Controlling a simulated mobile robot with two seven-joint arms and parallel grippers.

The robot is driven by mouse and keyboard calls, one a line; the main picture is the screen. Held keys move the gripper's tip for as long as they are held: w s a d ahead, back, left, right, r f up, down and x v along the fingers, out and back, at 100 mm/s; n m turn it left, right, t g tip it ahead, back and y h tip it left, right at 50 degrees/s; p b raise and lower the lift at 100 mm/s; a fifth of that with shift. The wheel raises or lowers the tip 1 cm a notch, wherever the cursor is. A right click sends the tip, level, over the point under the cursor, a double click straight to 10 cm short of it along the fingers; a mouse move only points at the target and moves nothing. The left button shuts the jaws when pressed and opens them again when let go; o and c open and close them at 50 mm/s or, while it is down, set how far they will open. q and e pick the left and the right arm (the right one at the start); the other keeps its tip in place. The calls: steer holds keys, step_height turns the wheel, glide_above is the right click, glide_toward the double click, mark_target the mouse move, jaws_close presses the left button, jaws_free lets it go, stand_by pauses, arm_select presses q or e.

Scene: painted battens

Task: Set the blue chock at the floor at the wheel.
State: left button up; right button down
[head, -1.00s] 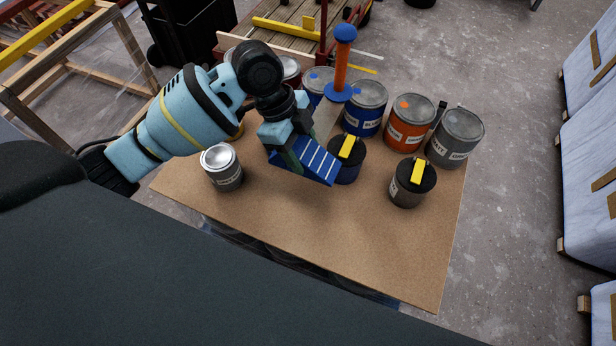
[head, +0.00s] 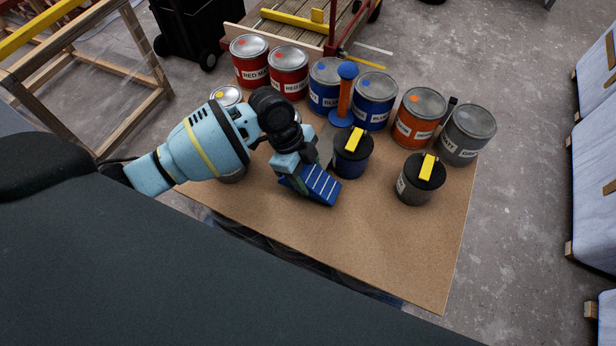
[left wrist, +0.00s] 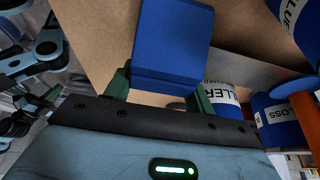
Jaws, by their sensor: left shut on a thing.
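The blue chock (head: 318,183), a wedge with pale stripes on its sloped face, is in my left gripper (head: 296,176) above the brown tabletop (head: 350,238). In the left wrist view the chock (left wrist: 172,45) sits between the two green fingers of the gripper (left wrist: 160,95), which are shut on it. Part of a dark wheel (head: 375,10) shows at the top, beside the wooden-decked cart (head: 292,12); I cannot tell whether it is the task's wheel. My right gripper is not in view.
Red tins (head: 289,72), blue tins (head: 374,101), an orange tin (head: 417,117) and a grey tin (head: 466,134) line the table's far edge. An orange post (head: 344,98) stands by them. Two black-lidded tins (head: 352,152) stand nearer. Concrete floor (head: 525,150) is clear at right.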

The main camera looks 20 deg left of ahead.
arm_select(q)
step_height(320, 180, down, 2)
steer(key=shift+f, duration=0.15)
steer(key=shift+f, duration=0.1)
steer(key=o, duration=1.4)
steer(key=shift+p+v, duration=0.75)
steer(key=shift+v, duration=5.3)
